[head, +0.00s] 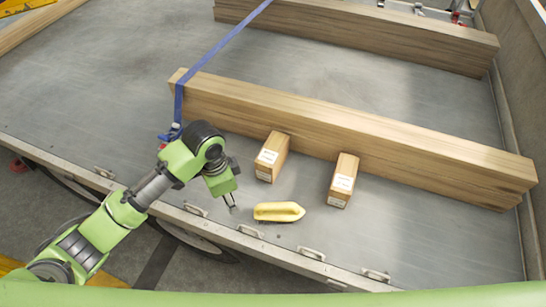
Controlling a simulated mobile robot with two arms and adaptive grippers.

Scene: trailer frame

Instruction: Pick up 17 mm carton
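Two small brown, wood-coloured boxes with white labels lie on the trailer bed against the near side of a long beam. The left box (272,158) and the right box (343,180) look alike. The print on their labels is too small to read, so I cannot tell which is the 17 mm carton. My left gripper (231,203) is above the bed near its front edge, to the left of and nearer than the left box. Its thin dark fingers look apart, with nothing between them. My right gripper is not in view.
A yellow block-like object (279,211) lies in front of the boxes. The long wooden beam (400,145) bounds them behind, with a blue strap (219,45) over its left end. Another beam (360,35) lies farther back. The grey bed (90,95) is clear at left.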

